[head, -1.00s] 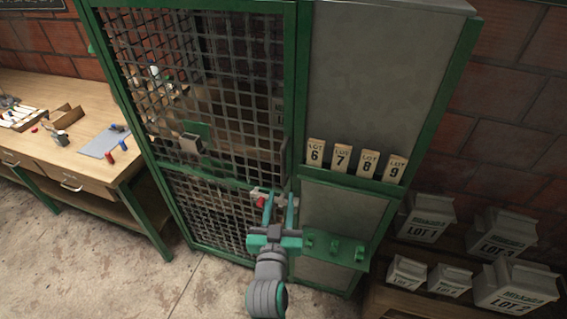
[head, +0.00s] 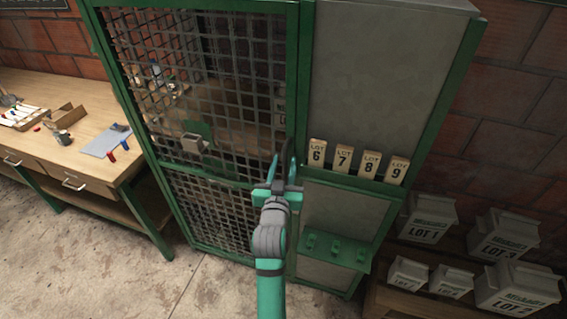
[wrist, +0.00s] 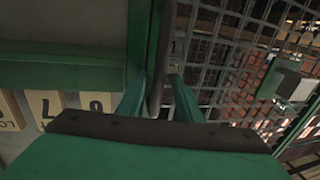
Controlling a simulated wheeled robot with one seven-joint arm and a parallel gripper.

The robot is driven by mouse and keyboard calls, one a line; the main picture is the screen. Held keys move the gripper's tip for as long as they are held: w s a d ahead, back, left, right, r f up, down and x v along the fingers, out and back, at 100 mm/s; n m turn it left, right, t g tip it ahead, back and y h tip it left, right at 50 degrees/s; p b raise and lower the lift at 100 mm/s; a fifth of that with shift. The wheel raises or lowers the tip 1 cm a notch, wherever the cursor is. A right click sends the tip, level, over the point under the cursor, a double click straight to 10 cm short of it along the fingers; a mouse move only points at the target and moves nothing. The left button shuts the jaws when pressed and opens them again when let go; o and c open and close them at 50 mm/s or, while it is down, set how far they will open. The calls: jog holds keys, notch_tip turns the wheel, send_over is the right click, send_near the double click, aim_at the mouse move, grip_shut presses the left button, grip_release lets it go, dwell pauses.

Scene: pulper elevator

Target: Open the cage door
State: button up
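The cage door (head: 235,118) is green-framed wire mesh and stands shut in its cabinet frame in the head view. Its mesh also fills the right of the wrist view (wrist: 232,45). A dark vertical bar handle (wrist: 158,65) is on the door's right edge, and its top shows in the head view (head: 289,148). My gripper (head: 284,166) is at the handle. In the wrist view my gripper's two fingers (wrist: 160,95) are apart, with the bar between them. A gap shows beside the right finger; contact cannot be told. The red-marked latch area is hidden behind my gripper.
A grey panel (head: 382,80) with several lot tags (head: 343,158) is right of the door. A green peg shelf (head: 335,247) juts out below. A workbench (head: 70,150) stands left, lot boxes (head: 430,215) right. Bare floor (head: 215,290) lies in front.

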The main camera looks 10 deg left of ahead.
jog(key=shift+w+d, duration=0.25)
jog(key=shift+w, duration=0.2)
jog(key=shift+s+a, duration=0.1)
grip_shut()
